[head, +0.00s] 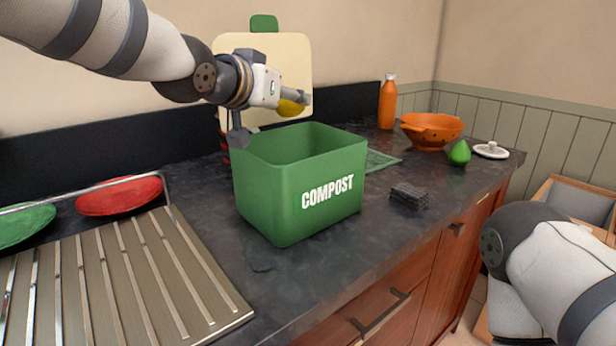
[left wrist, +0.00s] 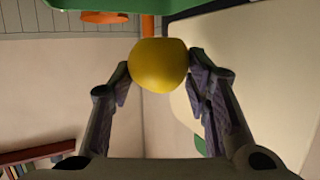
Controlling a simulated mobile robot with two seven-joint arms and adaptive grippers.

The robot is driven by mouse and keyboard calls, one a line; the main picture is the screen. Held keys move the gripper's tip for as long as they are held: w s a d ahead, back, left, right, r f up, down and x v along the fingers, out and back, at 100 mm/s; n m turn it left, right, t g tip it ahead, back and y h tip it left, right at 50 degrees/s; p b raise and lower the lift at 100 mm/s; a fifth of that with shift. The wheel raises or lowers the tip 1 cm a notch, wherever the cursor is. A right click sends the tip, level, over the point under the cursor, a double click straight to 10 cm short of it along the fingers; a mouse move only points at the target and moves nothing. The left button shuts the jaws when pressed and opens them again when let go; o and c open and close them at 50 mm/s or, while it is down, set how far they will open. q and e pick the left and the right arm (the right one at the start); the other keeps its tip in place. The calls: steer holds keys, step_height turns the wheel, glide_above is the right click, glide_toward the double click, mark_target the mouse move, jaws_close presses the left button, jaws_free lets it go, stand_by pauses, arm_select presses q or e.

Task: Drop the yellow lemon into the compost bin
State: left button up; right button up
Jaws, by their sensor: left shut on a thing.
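The yellow lemon (head: 290,107) is held between the fingers of my left gripper (head: 297,101). In the left wrist view the lemon (left wrist: 158,66) sits between both fingertips, touched from either side. The green compost bin (head: 300,185), with white COMPOST lettering, stands upright and open-topped on the dark counter. In the head view the lemon and gripper appear above the bin's far rim; whether they are over the opening or behind it I cannot tell. A green edge, apparently the bin (left wrist: 140,5), shows at the top of the left wrist view. My right gripper is not in view.
A cream cutting board (head: 265,60) leans on the wall behind my left gripper. An orange bottle (head: 387,103), an orange colander (head: 432,130), a green pear (head: 459,153) and a dark sponge (head: 408,195) are to the right. A dish rack (head: 125,285) with plates is left.

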arm_select(q)
step_height(320, 180, down, 5)
steer(key=shift+s+a+f, duration=0.1)
steer(key=shift+s+f, duration=0.05)
steer(key=shift+f, duration=0.05)
steer(key=o, duration=1.3)
steer(key=shift+c, duration=0.2)
steer(key=v, duration=0.7)
steer(key=shift+s, duration=0.2)
steer(key=shift+a, duration=0.1)
